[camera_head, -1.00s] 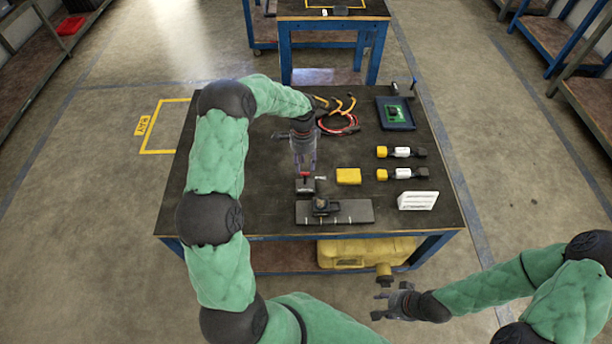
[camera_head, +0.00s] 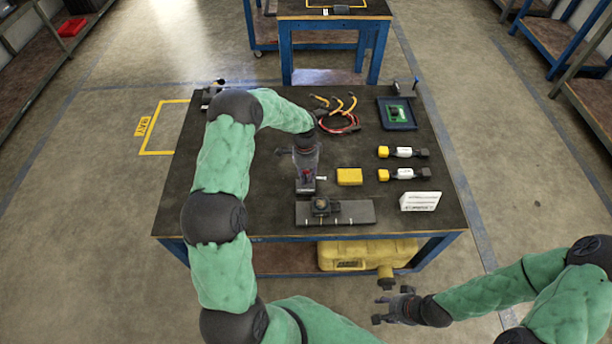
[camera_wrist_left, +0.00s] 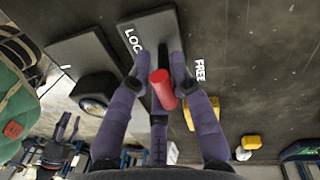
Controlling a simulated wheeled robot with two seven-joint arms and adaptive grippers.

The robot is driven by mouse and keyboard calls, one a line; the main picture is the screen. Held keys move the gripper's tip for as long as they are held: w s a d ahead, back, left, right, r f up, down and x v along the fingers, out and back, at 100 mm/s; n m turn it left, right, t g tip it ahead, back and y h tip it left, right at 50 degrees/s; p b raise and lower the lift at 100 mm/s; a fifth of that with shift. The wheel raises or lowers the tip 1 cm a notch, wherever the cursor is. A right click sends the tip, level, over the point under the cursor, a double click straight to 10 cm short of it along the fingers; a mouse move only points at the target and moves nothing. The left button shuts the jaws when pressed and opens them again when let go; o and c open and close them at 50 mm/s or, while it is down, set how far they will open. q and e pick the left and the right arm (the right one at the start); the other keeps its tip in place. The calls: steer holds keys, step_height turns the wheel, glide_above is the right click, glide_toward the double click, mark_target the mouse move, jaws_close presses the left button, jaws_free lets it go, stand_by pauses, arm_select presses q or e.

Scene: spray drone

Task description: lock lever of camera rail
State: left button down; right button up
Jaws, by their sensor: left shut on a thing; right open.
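The camera rail (camera_head: 358,211) is a dark flat bar near the table's front, with a black camera block (camera_head: 321,205) on it. Just behind it sits a small dark lever base (camera_head: 305,188) with a red lever knob (camera_head: 307,173). In the left wrist view the red knob (camera_wrist_left: 162,92) lies between the fingers, with white "LOC" and "FREE" lettering on either side; part of the first word is hidden. My left gripper (camera_head: 306,174) points down and is shut on the red knob. My right gripper (camera_head: 383,309) is open and empty, off the table's front edge.
A yellow box (camera_head: 349,176) lies right of the lever. Farther right are yellow-and-white cylinders (camera_head: 403,152), a white slotted block (camera_head: 420,201) and a blue tray (camera_head: 397,114). Cables (camera_head: 340,118) lie at the back. The table's left part is clear.

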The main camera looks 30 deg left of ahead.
arm_select(q)
steer(key=shift+a, duration=0.25)
steer(key=shift+s+d+t+y, duration=0.1)
steer(key=shift+s+t+y, duration=0.25)
steer(key=shift+t+y, duration=0.25)
